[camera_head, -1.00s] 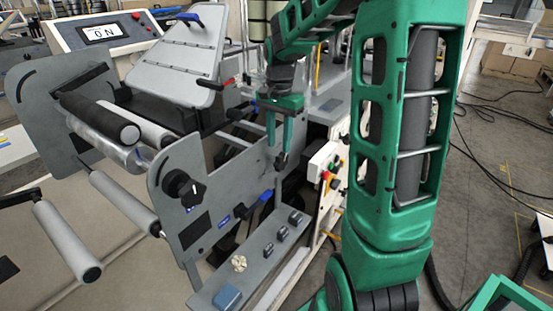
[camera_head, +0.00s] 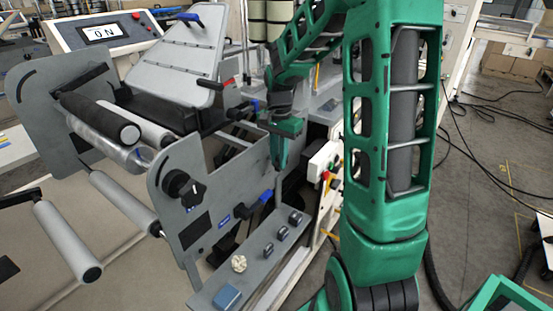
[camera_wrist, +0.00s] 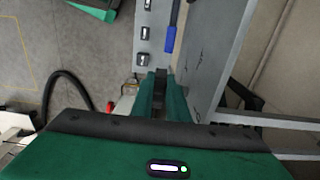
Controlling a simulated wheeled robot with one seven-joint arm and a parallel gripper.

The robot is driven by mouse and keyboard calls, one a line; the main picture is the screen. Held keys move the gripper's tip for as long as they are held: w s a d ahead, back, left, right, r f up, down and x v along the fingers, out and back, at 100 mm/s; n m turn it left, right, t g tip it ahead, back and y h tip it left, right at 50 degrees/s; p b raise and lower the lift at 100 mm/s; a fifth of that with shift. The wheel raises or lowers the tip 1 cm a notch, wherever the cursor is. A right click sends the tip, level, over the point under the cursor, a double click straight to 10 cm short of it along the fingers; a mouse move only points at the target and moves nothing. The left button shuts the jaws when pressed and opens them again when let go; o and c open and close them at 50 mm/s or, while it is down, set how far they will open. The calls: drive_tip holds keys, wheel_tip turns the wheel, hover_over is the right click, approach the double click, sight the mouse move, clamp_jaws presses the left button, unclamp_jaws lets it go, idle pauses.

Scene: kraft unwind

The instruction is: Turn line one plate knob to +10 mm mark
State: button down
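A black round knob with a white pointer mark (camera_head: 184,188) sits on the grey upright side plate (camera_head: 168,232), left of centre in the head view. Its scale is too small to read. My gripper (camera_head: 279,168) hangs in the air to the right of the knob and clear of it, behind the shelf's far end. In the wrist view my gripper's two green fingers (camera_wrist: 162,85) stand a little apart, with a dark part showing between them. Nothing seems held. The knob does not show clearly in the wrist view.
A blue-handled lever (camera_head: 254,205) sticks out from the plate between knob and gripper; its blue handle shows in the wrist view (camera_wrist: 171,38). A grey shelf (camera_head: 262,250) below carries several small switches and a pale knob (camera_head: 239,263). Rollers (camera_head: 66,240) stand at left.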

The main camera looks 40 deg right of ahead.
drive_tip(key=shift+w, duration=0.1)
drive_tip(key=y, duration=0.1)
drive_tip(key=d+g+y, duration=0.1)
drive_tip(key=y, duration=0.1)
drive_tip(key=shift+w+r, duration=0.15)
drive_tip(key=shift+w+d+r+g+y, duration=0.1)
drive_tip(key=shift+d+g+y, duration=0.15)
drive_tip(key=shift+y, duration=0.65)
drive_tip(key=shift+w+d+g+y, duration=0.1)
drive_tip(key=shift+g+y, duration=0.25)
drive_tip(key=shift+y, duration=0.85)
drive_tip(key=c, duration=1.7)
unclamp_jaws()
drive_tip(key=shift+w, duration=0.1)
drive_tip(key=v, duration=1)
drive_tip(key=shift+w+d+r, duration=0.2)
drive_tip(key=shift+r, duration=0.05)
